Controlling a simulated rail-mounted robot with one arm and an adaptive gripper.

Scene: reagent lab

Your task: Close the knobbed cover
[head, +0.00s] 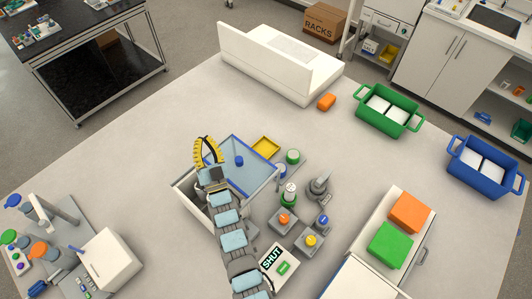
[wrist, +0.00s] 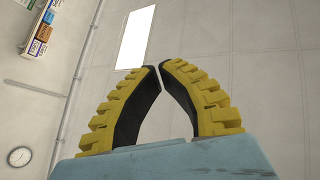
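The knobbed cover is a clear bluish pane with a blue frame (head: 262,150) on a pale open-topped box (head: 187,198) near the table's middle. It appears raised and tilted at the box's far side; its exact angle is unclear. Its round blue knob (head: 239,160) shows on the pane. My gripper (head: 206,138), with yellow ribbed fingers, is just left of the knob in the head view, apart from it. My arm hides part of the box. The cover is not in the wrist view.
A yellow tray (head: 265,147) and a green-topped jar (head: 292,157) stand right of the cover. Knobbed devices (head: 284,219) and a SHUT sign (head: 272,258) lie lower right. Green (head: 389,110) and blue (head: 484,165) baskets stand farther right.

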